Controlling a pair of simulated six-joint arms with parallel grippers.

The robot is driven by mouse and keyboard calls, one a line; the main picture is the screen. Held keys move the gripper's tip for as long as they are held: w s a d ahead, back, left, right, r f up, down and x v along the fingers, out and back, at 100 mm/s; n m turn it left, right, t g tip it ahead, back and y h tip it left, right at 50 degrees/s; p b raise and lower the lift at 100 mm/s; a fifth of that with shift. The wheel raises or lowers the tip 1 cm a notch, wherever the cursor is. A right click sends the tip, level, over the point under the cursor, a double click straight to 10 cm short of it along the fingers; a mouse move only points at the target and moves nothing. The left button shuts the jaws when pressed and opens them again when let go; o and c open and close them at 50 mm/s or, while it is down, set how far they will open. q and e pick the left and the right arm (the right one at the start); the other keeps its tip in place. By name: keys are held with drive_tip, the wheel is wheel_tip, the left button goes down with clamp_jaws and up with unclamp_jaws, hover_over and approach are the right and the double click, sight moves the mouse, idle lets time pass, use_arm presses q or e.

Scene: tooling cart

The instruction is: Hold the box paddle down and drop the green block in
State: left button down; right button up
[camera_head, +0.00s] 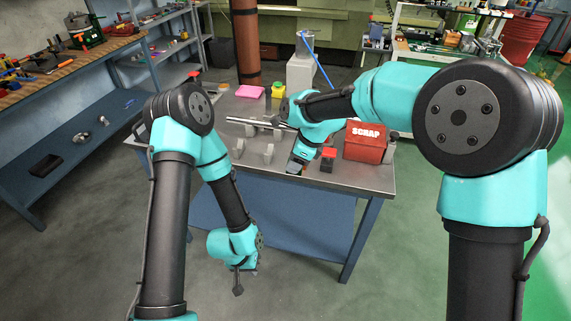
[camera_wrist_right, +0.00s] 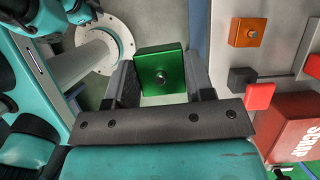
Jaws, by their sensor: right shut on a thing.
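My right gripper (camera_wrist_right: 160,85) is shut on a green block (camera_wrist_right: 160,72), with a finger on each side of it. In the head view the right gripper (camera_head: 296,167) is above the table's front edge, left of the box; the block is hard to make out there. The red SCRAP box (camera_head: 365,143) stands at the table's right end, and in the wrist view (camera_wrist_right: 290,128) it is at the lower right. A red paddle (camera_head: 328,153) on a black block sits left of the box; it also shows in the wrist view (camera_wrist_right: 260,96). My left gripper (camera_head: 238,283) hangs low before the table, its fingers unclear.
The metal table (camera_head: 350,180) also holds grey brackets (camera_head: 268,152), a pink block (camera_head: 250,92) and a yellow-green item (camera_head: 278,92). An orange block (camera_wrist_right: 247,32) shows in the wrist view. A blue workbench (camera_head: 75,115) stands at the left.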

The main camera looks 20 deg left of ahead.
drive_tip(key=w+d+r, duration=0.3)
drive_tip(key=w+d, duration=1.2)
drive_tip(key=d, duration=0.2)
drive_tip(key=f, duration=0.3)
drive_tip(key=shift+s+d+f, duration=0.1)
drive_tip(key=shift+s+f, duration=0.2)
use_arm(q)
drive_tip(key=shift+w, duration=0.1)
